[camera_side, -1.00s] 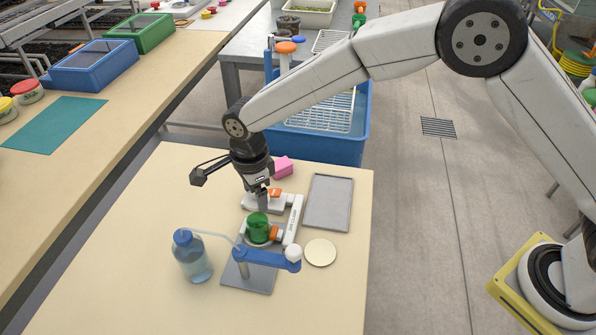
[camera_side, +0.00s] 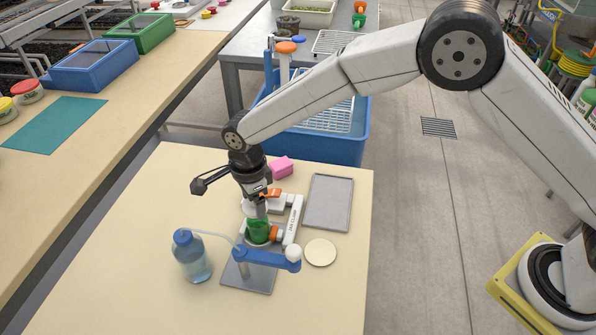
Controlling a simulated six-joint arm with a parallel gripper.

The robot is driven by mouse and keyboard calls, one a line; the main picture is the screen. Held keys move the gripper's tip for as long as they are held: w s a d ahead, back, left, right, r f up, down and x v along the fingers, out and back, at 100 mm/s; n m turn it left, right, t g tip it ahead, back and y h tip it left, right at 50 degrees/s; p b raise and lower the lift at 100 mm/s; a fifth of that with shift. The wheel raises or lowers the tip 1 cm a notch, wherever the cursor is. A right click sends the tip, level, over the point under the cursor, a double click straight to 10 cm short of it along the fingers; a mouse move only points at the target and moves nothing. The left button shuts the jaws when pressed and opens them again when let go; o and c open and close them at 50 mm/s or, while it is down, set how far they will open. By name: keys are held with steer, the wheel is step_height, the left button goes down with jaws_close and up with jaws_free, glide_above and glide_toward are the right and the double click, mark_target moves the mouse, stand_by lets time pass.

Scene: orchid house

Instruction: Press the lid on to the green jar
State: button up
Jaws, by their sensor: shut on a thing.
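The green jar (camera_side: 258,232) stands upright in a white clamp fixture (camera_side: 295,215) with orange parts, on the beige table. My gripper (camera_side: 257,207) points down just above the jar's mouth. It is shut on a small pale thing (camera_side: 249,209), which looks like the lid. The fingers partly hide it. It sits over or at the jar's rim; I cannot tell whether it touches.
A blue arm on a grey plate (camera_side: 240,280) stands in front of the jar, beside a blue-capped bottle (camera_side: 192,257). A cream disc (camera_side: 320,252) and a grey tray (camera_side: 328,203) lie to the right. A pink block (camera_side: 281,168) is behind. The table's left front is clear.

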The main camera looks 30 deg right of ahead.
steer(key=shift+f, duration=1.85)
steer(key=shift+f, duration=0.2)
stand_by(1.1)
steer(key=o, duration=1)
steer(key=shift+r, duration=0.15)
steer(key=shift+r, duration=3.35)
